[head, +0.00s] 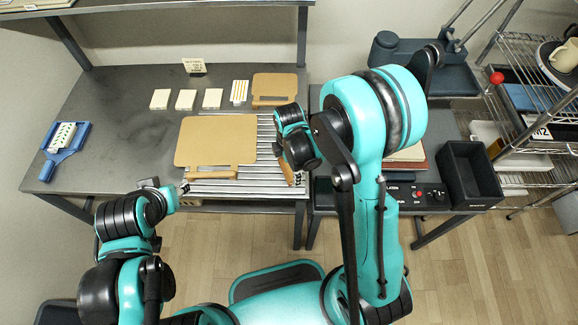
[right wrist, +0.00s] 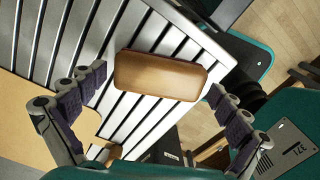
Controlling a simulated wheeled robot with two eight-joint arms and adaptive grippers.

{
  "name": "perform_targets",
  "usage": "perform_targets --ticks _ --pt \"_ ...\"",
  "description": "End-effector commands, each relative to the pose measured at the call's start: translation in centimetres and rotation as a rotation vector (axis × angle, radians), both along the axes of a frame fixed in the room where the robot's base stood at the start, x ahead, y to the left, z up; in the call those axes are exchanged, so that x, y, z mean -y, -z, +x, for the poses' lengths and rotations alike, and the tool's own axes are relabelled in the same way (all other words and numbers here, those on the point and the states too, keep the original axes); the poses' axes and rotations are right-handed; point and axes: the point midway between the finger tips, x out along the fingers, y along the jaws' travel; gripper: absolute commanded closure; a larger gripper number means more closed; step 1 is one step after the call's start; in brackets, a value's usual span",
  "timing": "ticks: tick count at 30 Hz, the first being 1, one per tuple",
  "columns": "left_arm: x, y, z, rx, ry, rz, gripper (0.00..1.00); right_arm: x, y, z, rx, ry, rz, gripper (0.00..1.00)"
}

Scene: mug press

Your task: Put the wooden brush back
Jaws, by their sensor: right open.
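The wooden brush (right wrist: 160,76) lies on the slatted metal rack (right wrist: 165,30) in the right wrist view, a brown rounded block with its bristles hidden. In the head view the brush (head: 287,170) shows only partly, beside and below my right gripper (head: 293,152). In the wrist view my right gripper (right wrist: 158,84) is open, with one finger on each side of the brush and gaps between. My left gripper (head: 182,188) is near the table's front edge, left of the rack; its jaws are too small to read.
A tan board (head: 215,138) with a wooden front handle lies on the rack, left of the brush. A smaller tan board (head: 274,88), several white cards (head: 186,99) and a blue tray (head: 48,168) lie on the table. A black bin (head: 470,175) stands at right.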

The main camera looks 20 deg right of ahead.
Motion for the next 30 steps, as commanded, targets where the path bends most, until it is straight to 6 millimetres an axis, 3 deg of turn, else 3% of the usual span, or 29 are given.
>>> perform_targets --ticks 5,18,24,30 --pt "0.0 -0.7 0.0 0.000 0.000 0.000 0.60 0.0 -1.0 0.0 0.000 0.000 0.000 0.00" --pt "0.0 -3.7 0.0 0.000 0.000 0.000 0.60 0.0 -10.2 0.0 0.000 0.000 0.000 0.00" --pt "0.0 -4.1 0.0 0.000 0.000 0.000 0.60 0.0 -12.2 0.0 0.002 0.005 0.000 0.00" --pt "0.0 -4.1 0.0 0.000 0.000 0.000 0.60 0.8 -15.4 -1.2 0.081 0.219 0.016 0.00"
